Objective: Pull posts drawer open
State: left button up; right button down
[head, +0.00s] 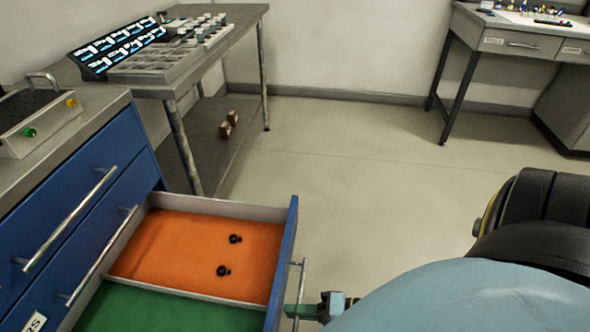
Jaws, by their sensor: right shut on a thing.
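A blue-fronted drawer (286,257) stands pulled out from the blue cabinet (140,165) at the lower left. Its inside has an orange section (180,243) and a green section (150,312), split by a thin divider. Two small black parts (222,271) lie on the orange. No label that names this drawer can be read. My right gripper (302,311) is shut on the drawer handle (299,282), a metal bar on the drawer's outer face. The lower end of the drawer runs out of the picture. My left gripper is not in view.
Two shut drawers with bar handles (70,220) show on the cabinet. A device (40,122) with green and yellow knobs stands on top. A metal table (225,45) with trays stands behind, a desk (500,30) at the back right. The floor (350,190) between is clear.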

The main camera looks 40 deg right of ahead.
jog(key=c, duration=1.6)
grip_release()
jog(key=shift+c, duration=0.2)
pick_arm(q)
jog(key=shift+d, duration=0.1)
pick_arm(e)
jog(key=shift+s, duration=0.1)
